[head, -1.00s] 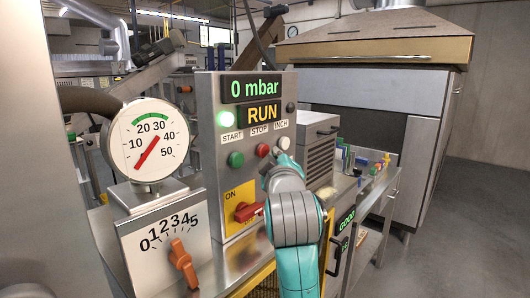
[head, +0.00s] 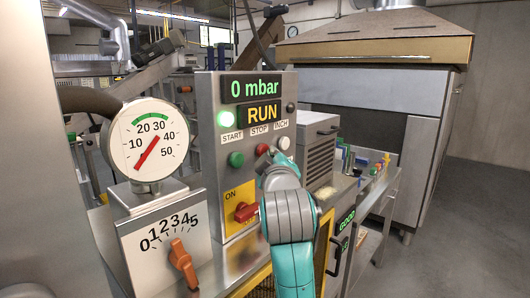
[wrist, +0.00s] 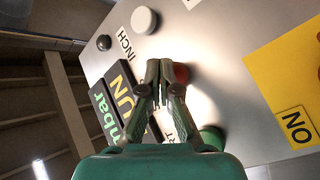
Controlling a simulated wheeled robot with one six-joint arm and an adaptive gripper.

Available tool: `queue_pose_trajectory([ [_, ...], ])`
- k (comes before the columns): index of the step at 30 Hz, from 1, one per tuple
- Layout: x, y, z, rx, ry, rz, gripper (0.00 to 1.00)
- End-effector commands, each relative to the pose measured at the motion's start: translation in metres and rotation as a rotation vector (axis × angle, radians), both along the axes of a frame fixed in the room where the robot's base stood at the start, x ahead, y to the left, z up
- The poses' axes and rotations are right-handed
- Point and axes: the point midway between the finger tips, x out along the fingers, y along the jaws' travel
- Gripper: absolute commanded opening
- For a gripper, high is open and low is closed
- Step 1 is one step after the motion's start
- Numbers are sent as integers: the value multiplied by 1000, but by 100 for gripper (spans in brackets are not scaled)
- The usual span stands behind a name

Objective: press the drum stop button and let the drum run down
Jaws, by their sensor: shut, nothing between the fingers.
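The red stop button (head: 261,149) sits under the STOP label on the grey control panel (head: 238,165), between the green start button (head: 236,159) and the white inch button (head: 284,143). My gripper (head: 272,153) is at the panel, just right of the stop button. In the wrist view my gripper (wrist: 161,66) is shut and empty, its fingertips partly covering the red stop button (wrist: 181,73). I cannot tell whether they touch it.
A red switch (head: 246,212) on a yellow ON plate is low on the panel, close to my arm. A dial gauge (head: 146,140) and an orange knob (head: 181,258) stand at the left. The upper display (head: 252,88) reads 0 mbar.

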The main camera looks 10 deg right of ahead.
Motion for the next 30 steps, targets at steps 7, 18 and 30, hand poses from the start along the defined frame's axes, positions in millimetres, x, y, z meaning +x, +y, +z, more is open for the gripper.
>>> queue_pose_trajectory([
  [7, 2, 2, 0, 0, 0, 0, 0],
  [18, 5, 4, 0, 0, 0, 0, 0],
  [30, 8, 6, 0, 0, 0, 0, 0],
])
